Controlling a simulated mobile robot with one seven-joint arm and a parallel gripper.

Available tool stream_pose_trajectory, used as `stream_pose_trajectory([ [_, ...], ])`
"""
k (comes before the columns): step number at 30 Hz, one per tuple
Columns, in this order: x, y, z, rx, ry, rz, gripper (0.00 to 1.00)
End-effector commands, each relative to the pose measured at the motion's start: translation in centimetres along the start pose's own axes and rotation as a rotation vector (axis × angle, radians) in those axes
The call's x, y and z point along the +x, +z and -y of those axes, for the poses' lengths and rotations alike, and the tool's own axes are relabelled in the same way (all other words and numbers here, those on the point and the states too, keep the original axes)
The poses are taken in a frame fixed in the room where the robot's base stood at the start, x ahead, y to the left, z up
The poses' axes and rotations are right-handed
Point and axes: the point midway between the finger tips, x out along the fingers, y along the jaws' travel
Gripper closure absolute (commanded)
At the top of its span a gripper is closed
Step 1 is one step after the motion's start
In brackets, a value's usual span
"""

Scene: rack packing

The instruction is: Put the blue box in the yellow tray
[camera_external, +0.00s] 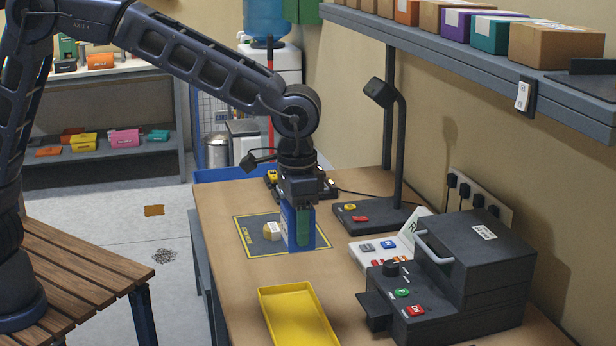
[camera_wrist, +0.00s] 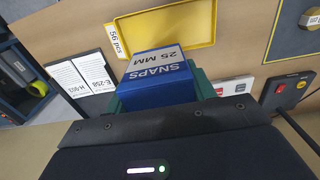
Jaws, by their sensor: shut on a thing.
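The blue box (camera_external: 291,238) is upright between the green fingers of my gripper (camera_external: 303,218), over the right part of the dark mat with the yellow border (camera_external: 262,225). In the wrist view the blue box (camera_wrist: 158,82) shows a label reading "SNAPS 25 MM", with a green finger on each side. My gripper is shut on it. I cannot tell whether its bottom touches the mat. The yellow tray (camera_external: 268,318) lies empty on the table, nearer the camera; it also shows at the top of the wrist view (camera_wrist: 172,47).
A small tan object (camera_external: 272,231) sits on the mat, left of the box. A black machine (camera_external: 455,270) with a handle stands right of the tray. A lamp (camera_external: 392,160) and a white panel with buttons (camera_external: 385,248) are on the right. The wooden table between mat and tray is clear.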

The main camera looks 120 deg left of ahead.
Motion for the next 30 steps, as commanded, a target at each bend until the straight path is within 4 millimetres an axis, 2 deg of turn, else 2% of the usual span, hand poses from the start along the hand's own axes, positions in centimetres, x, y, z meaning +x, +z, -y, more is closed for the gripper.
stream_pose_trajectory([
  [19, 13.0, 0.1, 0.0, 0.001, -0.001, 0.003, 0.72],
  [24, 15.0, 0.1, 0.0, 0.001, 0.0, 0.001, 0.72],
  [30, 16.0, 0.1, 0.0, 0.0, -0.001, 0.002, 0.72],
])
